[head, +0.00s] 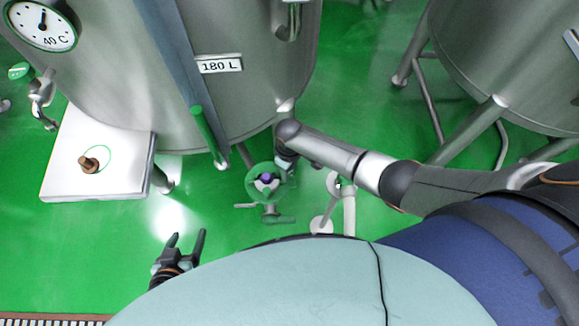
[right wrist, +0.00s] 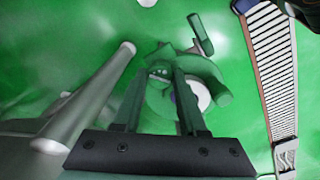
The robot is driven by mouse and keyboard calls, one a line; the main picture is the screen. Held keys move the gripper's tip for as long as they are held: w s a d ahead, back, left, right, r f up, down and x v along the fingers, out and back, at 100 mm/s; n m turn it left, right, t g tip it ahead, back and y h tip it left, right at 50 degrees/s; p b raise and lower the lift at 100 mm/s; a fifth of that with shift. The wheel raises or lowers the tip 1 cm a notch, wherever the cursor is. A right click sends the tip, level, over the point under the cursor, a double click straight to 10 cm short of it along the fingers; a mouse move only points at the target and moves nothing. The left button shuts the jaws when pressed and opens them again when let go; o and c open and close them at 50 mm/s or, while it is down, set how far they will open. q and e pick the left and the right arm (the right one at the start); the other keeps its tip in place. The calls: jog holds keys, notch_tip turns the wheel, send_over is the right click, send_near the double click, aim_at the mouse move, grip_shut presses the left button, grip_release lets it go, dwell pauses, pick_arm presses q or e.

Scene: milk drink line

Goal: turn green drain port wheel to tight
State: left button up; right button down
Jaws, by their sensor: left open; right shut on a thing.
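The green drain port wheel (head: 266,183) sits low under the tank, in the middle of the head view. It also shows in the right wrist view (right wrist: 219,84), between and beyond my fingers. My right gripper (head: 284,165) reaches in from the right to the wheel's upper right side and is shut on it; the right gripper's fingers also show in the right wrist view (right wrist: 158,98). The exact contact is partly hidden. My left gripper (head: 187,245) is open and empty above the floor at lower left.
A steel tank labelled 180 L (head: 219,65) stands over the wheel. A white stand (head: 70,165) with a brown fitting is at left. A second tank (head: 500,60) stands at right. A floor grate (right wrist: 268,70) lies right in the wrist view. Green floor between is clear.

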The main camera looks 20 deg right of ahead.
aim_at(290, 172)
jog(key=m, duration=0.3)
jog(key=shift+m, duration=2.1)
jog(key=shift+c, duration=2.3)
grip_release()
jog(key=shift+r, duration=0.15)
notch_tip(290, 172, up, 12)
jog(key=shift+r, duration=0.15)
